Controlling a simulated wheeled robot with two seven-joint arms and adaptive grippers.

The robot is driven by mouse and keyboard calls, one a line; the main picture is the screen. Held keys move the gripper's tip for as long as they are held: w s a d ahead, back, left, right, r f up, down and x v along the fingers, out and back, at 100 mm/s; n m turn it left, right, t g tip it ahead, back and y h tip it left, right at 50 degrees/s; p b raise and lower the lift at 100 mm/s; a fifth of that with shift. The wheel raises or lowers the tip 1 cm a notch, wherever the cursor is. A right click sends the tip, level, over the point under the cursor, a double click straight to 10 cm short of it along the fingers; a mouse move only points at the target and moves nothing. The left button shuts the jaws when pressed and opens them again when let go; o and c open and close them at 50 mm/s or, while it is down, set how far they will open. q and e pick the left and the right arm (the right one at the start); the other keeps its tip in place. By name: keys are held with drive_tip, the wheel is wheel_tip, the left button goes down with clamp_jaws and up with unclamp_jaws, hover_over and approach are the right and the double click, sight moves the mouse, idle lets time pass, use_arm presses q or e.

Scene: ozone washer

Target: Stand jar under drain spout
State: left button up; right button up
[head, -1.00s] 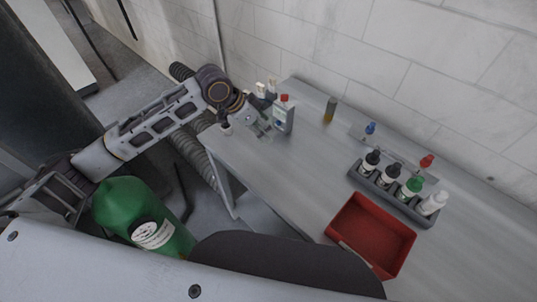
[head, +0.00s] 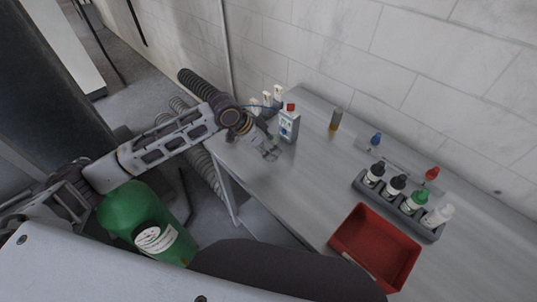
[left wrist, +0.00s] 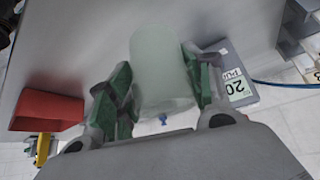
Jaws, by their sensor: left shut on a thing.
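My left gripper (head: 268,150) is over the far left part of the grey bench, just left of a small meter box. In the left wrist view, my left gripper (left wrist: 158,95) is shut on a pale, translucent jar (left wrist: 160,65), with green-padded fingers on both sides. The jar is hard to make out in the head view. I cannot make out a drain spout for certain. My right gripper is in neither view.
The meter box (head: 289,125) stands close beside the gripper. A vial (head: 335,119), a rack (head: 405,204) of dropper bottles and a red tray (head: 374,246) are farther right. A green gas cylinder (head: 146,222) stands left of the bench (head: 300,185). The bench's middle is clear.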

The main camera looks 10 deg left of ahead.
use_arm(q)
drive_tip(key=shift+f, duration=2.45)
drive_tip(key=shift+f, duration=0.1)
drive_tip(key=o, duration=1.1)
drive_tip(key=v, duration=1.2)
drive_tip(key=shift+o, duration=0.4)
